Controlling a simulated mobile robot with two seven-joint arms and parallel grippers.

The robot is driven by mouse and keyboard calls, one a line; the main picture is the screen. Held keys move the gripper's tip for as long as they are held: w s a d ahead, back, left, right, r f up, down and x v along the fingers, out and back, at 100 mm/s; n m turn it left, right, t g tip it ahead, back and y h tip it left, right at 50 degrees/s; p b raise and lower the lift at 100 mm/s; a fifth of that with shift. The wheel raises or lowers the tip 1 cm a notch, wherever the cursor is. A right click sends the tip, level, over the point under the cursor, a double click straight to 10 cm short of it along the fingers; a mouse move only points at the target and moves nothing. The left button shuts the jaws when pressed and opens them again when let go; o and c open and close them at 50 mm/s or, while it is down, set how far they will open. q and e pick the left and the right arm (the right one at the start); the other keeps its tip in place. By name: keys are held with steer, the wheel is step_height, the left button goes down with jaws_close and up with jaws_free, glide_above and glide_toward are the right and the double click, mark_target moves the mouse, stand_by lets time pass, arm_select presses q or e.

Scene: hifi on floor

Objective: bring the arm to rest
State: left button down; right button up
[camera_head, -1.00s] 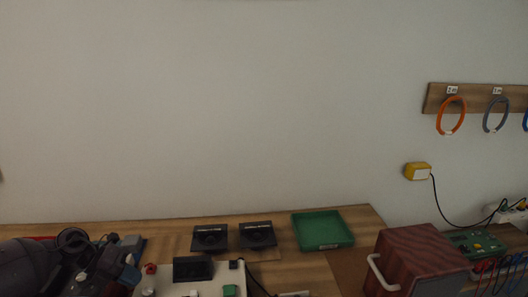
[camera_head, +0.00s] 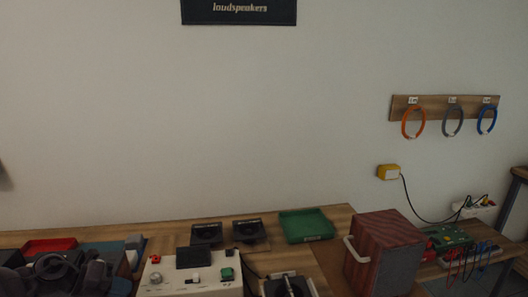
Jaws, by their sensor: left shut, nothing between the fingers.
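My left arm shows in dark grey at the bottom left corner, low over the left end of the wooden workbench (camera_head: 90,235). My left gripper (camera_head: 120,285) is at the bottom edge, left of the white control box, and is partly cut off by the frame. It is shut, with nothing held. Whether it touches anything below is hidden. My right gripper does not show.
A white control box (camera_head: 205,283), a red tray (camera_head: 50,245), two black plates (camera_head: 207,234), a green tray (camera_head: 306,226) and a wooden box with handle (camera_head: 382,250) crowd the bench. A rail with rings (camera_head: 430,108) hangs on the bare wall.

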arm_select(q)
steer(key=w+d+r+n+t+y, duration=0.2)
steer(key=w+d+r+n+t, duration=0.1)
steer(key=d+n+t, duration=0.8)
steer(key=s+f+n+g+y, duration=0.2)
steer(key=s+f+n+y, duration=0.2)
steer(key=s+f+n, duration=0.5)
steer(key=s+f+n+g+y, duration=0.2)
steer(key=s+f+n+y, duration=0.2)
steer(key=s+f+n, duration=0.5)
steer(key=s+n, duration=0.2)
steer(key=s, duration=0.5)
steer(key=shift+s+a+f+g, duration=0.15)
steer(key=shift+s+a+g, duration=0.1)
steer(key=shift+a+g, duration=0.1)
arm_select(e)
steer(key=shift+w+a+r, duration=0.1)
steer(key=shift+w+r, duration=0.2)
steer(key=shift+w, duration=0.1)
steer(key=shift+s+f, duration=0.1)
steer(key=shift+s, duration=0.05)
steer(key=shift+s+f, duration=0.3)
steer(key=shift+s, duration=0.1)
